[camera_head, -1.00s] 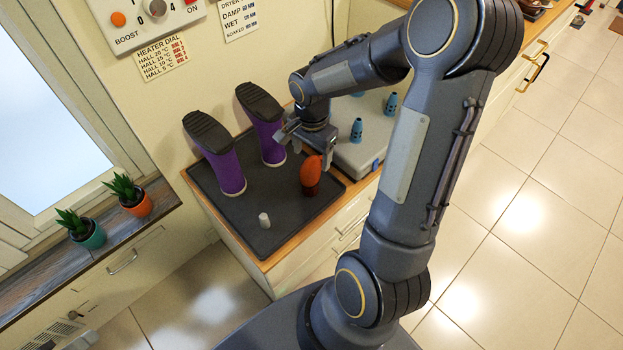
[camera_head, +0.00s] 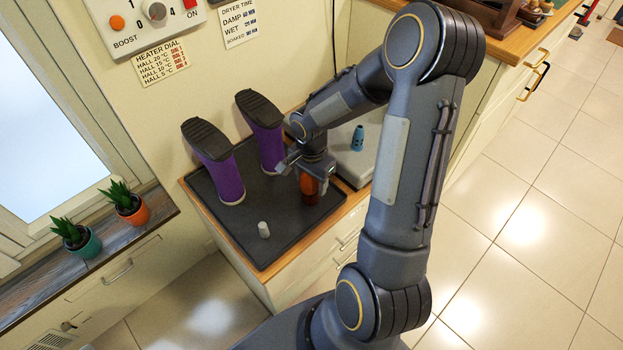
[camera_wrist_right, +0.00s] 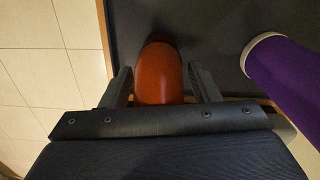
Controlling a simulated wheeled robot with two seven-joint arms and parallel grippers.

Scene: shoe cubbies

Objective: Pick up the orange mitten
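The orange mitten (camera_head: 309,185) stands upright on the dark tray, near the tray's right edge. In the right wrist view the mitten (camera_wrist_right: 158,75) shows between the two fingers. My right gripper (camera_head: 310,182) is over the mitten from above, with its fingers on either side of it. In the wrist view the fingers of my right gripper (camera_wrist_right: 158,88) are apart, with small gaps between them and the mitten. The gripper body hides the mitten's top in the head view. My left gripper is not in view.
Two purple boots (camera_head: 225,178) (camera_head: 266,140) stand upside down on the dark tray (camera_head: 262,205), left of the mitten. A small white cylinder (camera_head: 264,229) stands near the front. A pale box (camera_head: 354,165) with a blue item (camera_head: 357,138) is to the right.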

